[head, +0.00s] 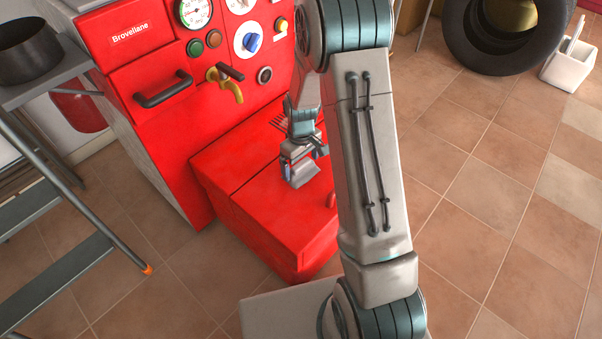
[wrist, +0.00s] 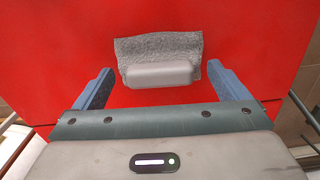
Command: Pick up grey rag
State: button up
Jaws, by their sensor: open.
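The grey rag (wrist: 160,46) lies on a flat red surface in the wrist view, a rough-edged, textured grey piece of cloth. A smooth light grey block overlaps its near edge, and I cannot tell what the block belongs to. My gripper (wrist: 160,66) is open, with one blue finger on each side of the rag and clear of it. The gap between the fingertips is wider than the rag. In the head view my gripper (head: 302,160) is over the red boiler's lower box (head: 265,215). The rag cannot be made out clearly there.
The red boiler's front panel (head: 200,75) has a handle, a yellow tap, gauges and knobs, and rises behind my gripper. A stepladder (head: 40,290) and dark pot (head: 28,50) stand at left. A tyre (head: 480,45) and white bin (head: 568,65) are at upper right. The tiled floor at right is clear.

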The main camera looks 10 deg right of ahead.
aim_at(301, 163)
jog(key=shift+f, duration=0.55)
jog(key=c, duration=1.1)
jog(key=shift+o, duration=0.2)
jog(key=shift+r, duration=0.2)
notch_tip(301, 163, up, 4)
jog(key=shift+r+p, duration=0.2)
jog(key=shift+p, duration=0.95)
jog(key=s+r+p, duration=0.3)
jog(key=s+r, duration=0.3)
jog(key=s, duration=0.5)
jog(key=shift+s+d+r, duration=0.15)
jog(key=shift+s+d, duration=0.15)
